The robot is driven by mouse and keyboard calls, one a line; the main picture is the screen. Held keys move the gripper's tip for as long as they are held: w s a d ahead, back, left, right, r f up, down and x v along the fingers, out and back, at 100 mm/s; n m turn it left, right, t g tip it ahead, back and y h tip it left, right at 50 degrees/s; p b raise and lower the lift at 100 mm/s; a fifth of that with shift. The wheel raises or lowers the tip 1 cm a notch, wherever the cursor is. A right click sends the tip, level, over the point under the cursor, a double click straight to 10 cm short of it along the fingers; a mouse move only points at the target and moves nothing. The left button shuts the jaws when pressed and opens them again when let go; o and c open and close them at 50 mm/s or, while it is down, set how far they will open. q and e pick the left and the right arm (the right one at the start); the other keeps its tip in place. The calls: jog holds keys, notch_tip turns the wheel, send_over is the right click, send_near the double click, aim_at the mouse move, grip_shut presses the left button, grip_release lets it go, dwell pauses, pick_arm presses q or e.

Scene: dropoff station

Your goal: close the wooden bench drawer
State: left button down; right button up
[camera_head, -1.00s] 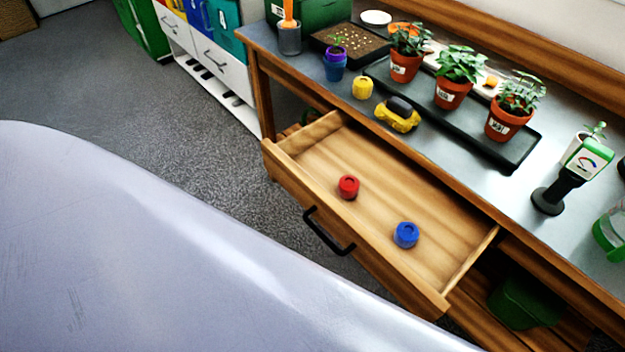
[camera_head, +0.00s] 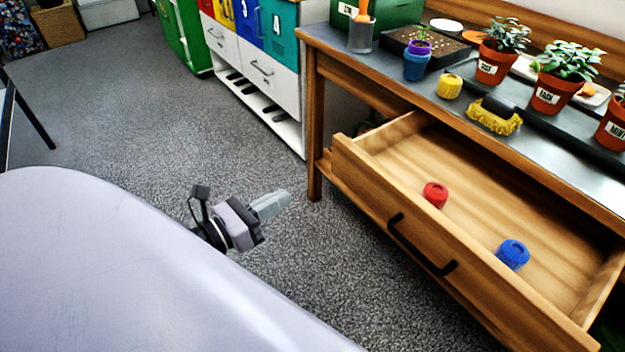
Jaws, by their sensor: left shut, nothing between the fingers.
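The wooden bench drawer (camera_head: 383,186) is pulled well out from under the bench (camera_head: 316,120). Its front panel has a black bar handle (camera_head: 420,245). A red cap-like piece (camera_head: 435,194) and a blue one (camera_head: 512,254) lie inside the drawer. My left gripper (camera_head: 284,202) is shut and empty, over the floor to the left of the drawer front and apart from it. Its fingers point right, toward the drawer. My right gripper is out of view.
A white cabinet (camera_head: 262,72) with coloured fronts stands behind, left of the bench. The grey floor (camera_head: 120,125) between is clear.

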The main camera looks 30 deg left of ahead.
pick_arm(q)
jog(key=m, duration=0.3)
jog(key=p, duration=0.2)
send_near(342, 167)
jog(key=shift+h, duration=0.3)
jog(key=x, duration=0.5)
jog(key=shift+w+a+r, duration=0.1)
jog(key=shift+w+r, duration=0.05)
jog(key=shift+x, duration=0.8)
jog(key=shift+w, duration=0.15)
